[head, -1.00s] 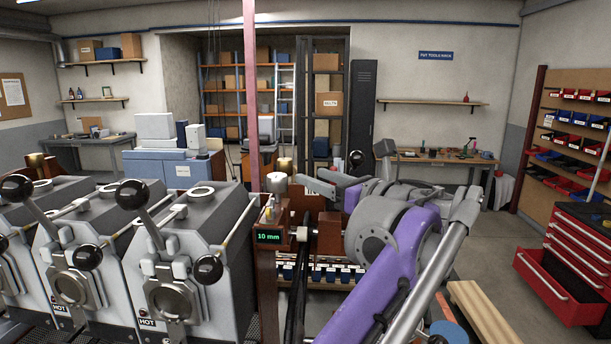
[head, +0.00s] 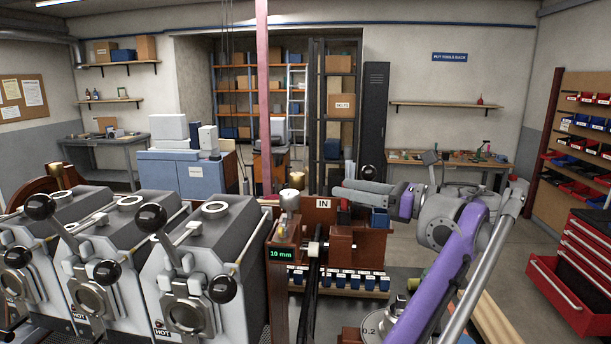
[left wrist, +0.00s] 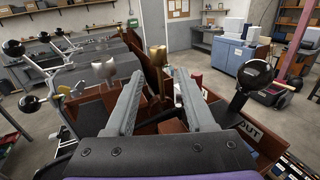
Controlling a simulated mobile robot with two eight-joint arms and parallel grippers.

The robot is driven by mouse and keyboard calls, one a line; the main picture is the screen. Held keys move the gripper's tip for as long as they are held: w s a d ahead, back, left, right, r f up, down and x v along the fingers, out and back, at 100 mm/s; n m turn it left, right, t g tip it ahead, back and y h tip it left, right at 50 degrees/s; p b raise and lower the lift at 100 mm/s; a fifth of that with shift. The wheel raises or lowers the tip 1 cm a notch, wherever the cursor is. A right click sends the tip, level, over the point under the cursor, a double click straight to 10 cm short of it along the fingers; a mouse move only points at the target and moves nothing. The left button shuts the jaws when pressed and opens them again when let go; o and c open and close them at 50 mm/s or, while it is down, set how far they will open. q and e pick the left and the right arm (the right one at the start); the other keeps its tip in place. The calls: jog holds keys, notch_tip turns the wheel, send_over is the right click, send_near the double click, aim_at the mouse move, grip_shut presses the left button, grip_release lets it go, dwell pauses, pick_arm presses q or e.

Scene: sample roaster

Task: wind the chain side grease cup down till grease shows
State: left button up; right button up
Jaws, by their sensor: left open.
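Two small cups stand on the brown machine beside the roasters: a brass-topped one (head: 297,180) and a silver one (head: 289,200). I cannot tell which is on the chain side, and no grease can be made out. My right gripper is not in view.
A green readout (head: 281,254) shows 10 mm below the cups. Roasters (head: 200,250) marked HOT, with black-knobbed levers, stand close on the left. A row of small blue bins (head: 338,279) lies in front of the machine. A red drawer (head: 556,296) stands open at the right.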

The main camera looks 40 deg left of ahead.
aim_at(304, 181)
pick_arm(q)
jog(key=a, duration=0.3)
jog(key=s+a, duration=0.1)
jog(key=a, duration=0.6)
jog(key=shift+s+a, duration=0.3)
jog(key=shift+s, duration=0.05)
grip_shut()
